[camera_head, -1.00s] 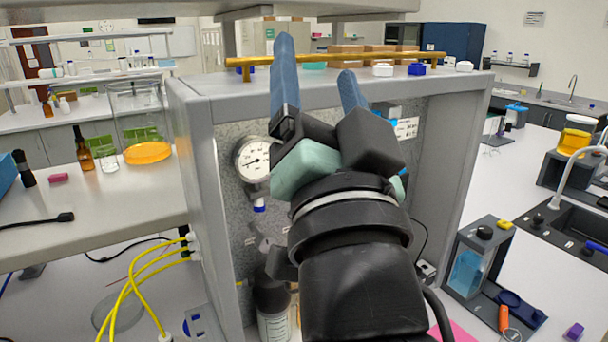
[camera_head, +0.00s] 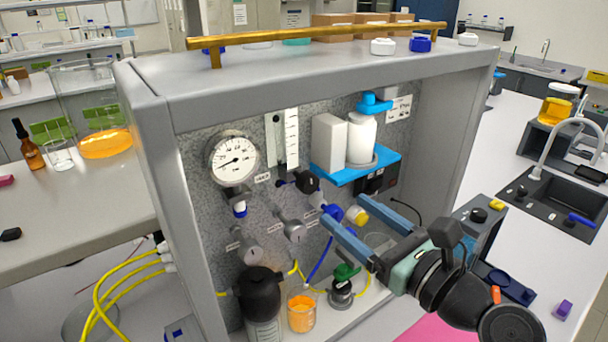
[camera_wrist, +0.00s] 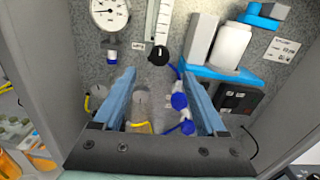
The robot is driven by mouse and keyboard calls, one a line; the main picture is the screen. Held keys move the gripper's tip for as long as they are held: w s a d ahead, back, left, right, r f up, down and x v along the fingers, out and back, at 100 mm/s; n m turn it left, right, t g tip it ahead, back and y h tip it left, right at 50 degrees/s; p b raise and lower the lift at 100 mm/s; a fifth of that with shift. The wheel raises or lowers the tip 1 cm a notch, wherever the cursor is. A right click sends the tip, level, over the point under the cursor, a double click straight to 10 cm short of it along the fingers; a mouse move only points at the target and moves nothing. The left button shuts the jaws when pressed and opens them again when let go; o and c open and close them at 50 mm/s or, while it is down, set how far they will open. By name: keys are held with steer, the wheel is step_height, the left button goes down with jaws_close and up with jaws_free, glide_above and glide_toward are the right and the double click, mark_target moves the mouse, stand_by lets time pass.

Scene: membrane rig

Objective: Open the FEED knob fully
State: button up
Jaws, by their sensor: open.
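Several knobs sit on the speckled panel. A black knob (camera_head: 307,182) is below the flow tube, and it also shows in the wrist view (camera_wrist: 159,54). Two grey knobs, one upper (camera_head: 293,229) and one lower (camera_head: 247,250), sit left of my gripper. The small labels beside them are too blurred for me to tell which reads FEED. My gripper (camera_head: 346,211) is open and empty, with its blue fingers pointing at the panel. In the wrist view, a grey knob (camera_wrist: 142,101) and blue fittings (camera_wrist: 180,101) appear between the fingers (camera_wrist: 157,70). I cannot tell whether they touch.
A round gauge (camera_head: 234,160) is at the panel's upper left. A blue shelf (camera_head: 385,165) with a white bottle (camera_head: 361,138) juts out above the gripper. A black bottle (camera_head: 260,290) and a beaker of orange liquid (camera_head: 301,312) stand below. Side walls enclose the panel.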

mark_target(312, 184)
steer(key=p+x, duration=0.3)
steer(key=x, duration=0.8)
steer(key=shift+w+a, duration=0.2)
steer(key=shift+w, duration=0.05)
jaws_close()
